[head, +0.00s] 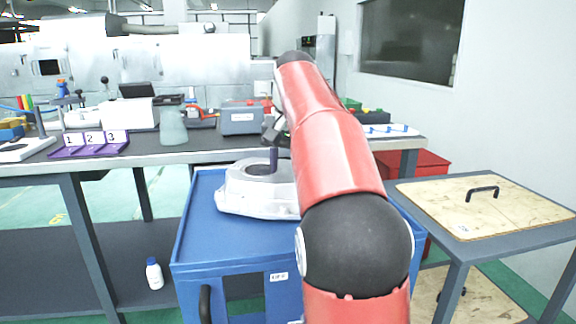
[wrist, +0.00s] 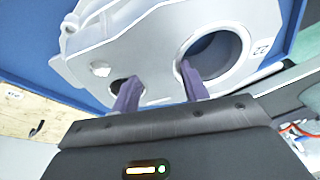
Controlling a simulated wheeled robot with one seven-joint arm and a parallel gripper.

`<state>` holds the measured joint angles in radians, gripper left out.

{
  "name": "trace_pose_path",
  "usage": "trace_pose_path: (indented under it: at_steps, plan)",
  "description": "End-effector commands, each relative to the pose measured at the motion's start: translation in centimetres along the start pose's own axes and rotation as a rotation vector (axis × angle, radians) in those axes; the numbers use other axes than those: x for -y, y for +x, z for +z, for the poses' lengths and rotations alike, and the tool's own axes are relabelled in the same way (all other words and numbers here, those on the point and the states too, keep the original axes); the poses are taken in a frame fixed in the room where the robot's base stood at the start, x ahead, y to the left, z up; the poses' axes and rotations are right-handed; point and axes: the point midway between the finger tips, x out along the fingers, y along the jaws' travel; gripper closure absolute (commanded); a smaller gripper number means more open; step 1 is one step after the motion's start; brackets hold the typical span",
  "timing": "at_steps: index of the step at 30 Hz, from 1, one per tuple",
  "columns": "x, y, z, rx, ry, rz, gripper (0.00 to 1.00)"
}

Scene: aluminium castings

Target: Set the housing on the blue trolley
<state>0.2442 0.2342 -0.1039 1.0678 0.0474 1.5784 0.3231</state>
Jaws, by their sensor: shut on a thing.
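The housing (head: 254,190) is a pale silver-grey casting. It is over the top of the blue trolley (head: 199,241) in the head view and looks low against it; whether it touches the top I cannot tell. My gripper (head: 273,158) is above it, partly hidden behind my red arm. In the wrist view the housing (wrist: 165,48) fills the top middle, with a large round bore and a smaller hole. The two purple-grey fingers of my gripper (wrist: 158,92) are shut on the wall between these holes, one finger in each. My arm hides the housing's right side in the head view.
A dark workbench (head: 200,155) behind the trolley carries a purple numbered rack (head: 92,143), a grey-green bottle (head: 173,128) and a grey box (head: 240,118). A side table with a wooden board (head: 490,203) stands right. A white bottle (head: 154,273) stands low at left. The trolley's left top is clear.

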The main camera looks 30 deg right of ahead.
Motion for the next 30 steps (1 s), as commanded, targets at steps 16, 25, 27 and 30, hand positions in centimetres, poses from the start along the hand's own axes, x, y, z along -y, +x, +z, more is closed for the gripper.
trace_pose_path:
  at_steps: [16, 25, 27, 30]
  plan:
    - [-0.04, 0.35, 0.1, -0.007, 0.0, -0.003, 1.0]
    - [-0.06, 0.55, 0.14, -0.004, 0.0, -0.002, 0.32]
    - [-0.06, 0.59, 0.15, -0.003, 0.0, -0.001, 0.3]
    - [-0.07, 0.63, 0.16, -0.002, 0.0, -0.001, 0.3]
